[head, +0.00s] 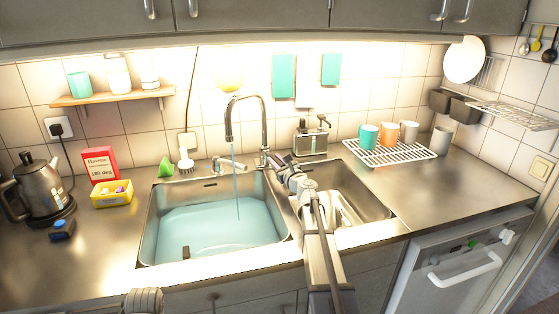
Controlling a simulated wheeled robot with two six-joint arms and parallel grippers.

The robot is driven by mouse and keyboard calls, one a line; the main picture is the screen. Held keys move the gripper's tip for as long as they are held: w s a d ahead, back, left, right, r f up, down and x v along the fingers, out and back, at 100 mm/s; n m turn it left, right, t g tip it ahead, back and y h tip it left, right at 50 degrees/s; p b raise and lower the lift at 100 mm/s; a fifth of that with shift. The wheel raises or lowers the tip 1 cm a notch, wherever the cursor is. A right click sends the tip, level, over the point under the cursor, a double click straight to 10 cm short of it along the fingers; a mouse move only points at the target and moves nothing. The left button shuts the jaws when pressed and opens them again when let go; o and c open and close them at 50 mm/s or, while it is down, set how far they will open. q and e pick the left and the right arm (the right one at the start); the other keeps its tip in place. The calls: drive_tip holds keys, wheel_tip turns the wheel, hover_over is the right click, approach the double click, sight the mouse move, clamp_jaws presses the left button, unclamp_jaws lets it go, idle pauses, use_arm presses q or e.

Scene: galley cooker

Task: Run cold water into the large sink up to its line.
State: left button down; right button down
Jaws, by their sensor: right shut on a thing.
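The large sink (152,222) is the left basin, holding a broad pool of pale blue water (215,225). A thin stream (236,185) falls into it from the curved tap (265,118). A small lever (228,163) sits left of the tap's base. My right gripper (272,158) is at the right side of the tap's base, shut on what seems to be the tap's handle, which it mostly hides. I cannot make out the fill line clearly. A small dark piece (186,252) shows at the sink's front wall. My left gripper does not show clearly; only a grey part of my arm shows at the bottom.
The smaller sink (375,205) is right of my right arm. A kettle (42,188), red box (100,165) and yellow tray (111,200) stand at left. A caddy (311,140) stands behind the sinks.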

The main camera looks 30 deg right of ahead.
drive_tip(key=shift+w+a+m+h, duration=0.1)
drive_tip(key=shift+a+m+h, duration=0.4)
drive_tip(key=shift+h, duration=0.35)
drive_tip(key=shift+a+m+h, duration=0.35)
drive_tip(key=shift+m+h, duration=0.25)
drive_tip(key=shift+h, duration=0.25)
drive_tip(key=shift+g, duration=0.3)
drive_tip(key=c, duration=0.7)
unclamp_jaws()
drive_tip(key=v, duration=0.8)
drive_tip(key=shift+w+a, duration=0.1)
drive_tip(key=shift+f, duration=0.1)
